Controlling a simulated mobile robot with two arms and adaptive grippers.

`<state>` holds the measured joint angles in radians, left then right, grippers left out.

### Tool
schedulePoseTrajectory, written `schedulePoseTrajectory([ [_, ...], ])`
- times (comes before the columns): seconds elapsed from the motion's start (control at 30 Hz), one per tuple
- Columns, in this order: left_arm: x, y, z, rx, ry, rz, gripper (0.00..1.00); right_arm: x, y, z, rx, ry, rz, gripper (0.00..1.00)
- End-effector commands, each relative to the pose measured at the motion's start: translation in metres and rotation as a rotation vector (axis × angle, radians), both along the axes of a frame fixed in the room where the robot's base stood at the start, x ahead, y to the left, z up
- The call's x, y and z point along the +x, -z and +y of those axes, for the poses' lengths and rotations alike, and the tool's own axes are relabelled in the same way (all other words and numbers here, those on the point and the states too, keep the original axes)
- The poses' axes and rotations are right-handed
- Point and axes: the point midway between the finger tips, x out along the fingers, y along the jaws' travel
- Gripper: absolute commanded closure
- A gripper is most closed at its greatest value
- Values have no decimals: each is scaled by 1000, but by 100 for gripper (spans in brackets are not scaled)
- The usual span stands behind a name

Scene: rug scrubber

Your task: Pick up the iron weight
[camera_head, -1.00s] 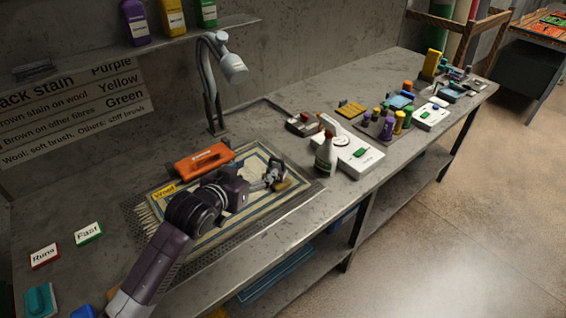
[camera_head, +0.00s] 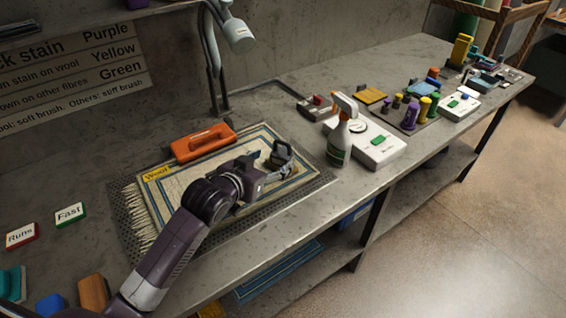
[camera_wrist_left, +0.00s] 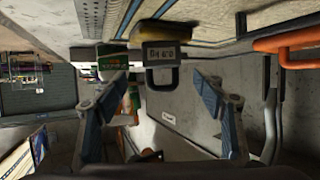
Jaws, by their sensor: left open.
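The iron weight (camera_wrist_left: 160,53) is a dark block with a pale label and a loop handle, seen ahead in the left wrist view. My right gripper is not in view.
An orange-handled tool (camera_head: 203,142) lies at the rug's back edge. A spray bottle (camera_head: 340,138) and a white device (camera_head: 380,147) stand to the right. A lamp (camera_head: 215,60) rises behind. The bench's front edge is clear near the rug.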

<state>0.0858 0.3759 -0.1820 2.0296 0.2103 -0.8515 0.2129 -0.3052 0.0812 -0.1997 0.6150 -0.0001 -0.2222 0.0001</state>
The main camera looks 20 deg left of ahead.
Motion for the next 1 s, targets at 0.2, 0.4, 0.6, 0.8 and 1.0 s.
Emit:
schedulePoseTrajectory([
  [0.2, 17, 8, -3, -2, -1, -1, 36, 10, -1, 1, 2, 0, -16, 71],
  [0.4, 28, 12, -4, 0, 0, -1, 36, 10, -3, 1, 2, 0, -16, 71],
  [0.6, 50, 19, -6, -1, 0, 0, 36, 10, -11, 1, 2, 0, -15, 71],
  [0.8, 68, 28, -9, -1, 0, 0, 36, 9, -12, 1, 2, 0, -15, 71],
  [1.0, 72, 30, -10, 0, 0, -1, 36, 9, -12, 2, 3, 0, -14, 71],
])
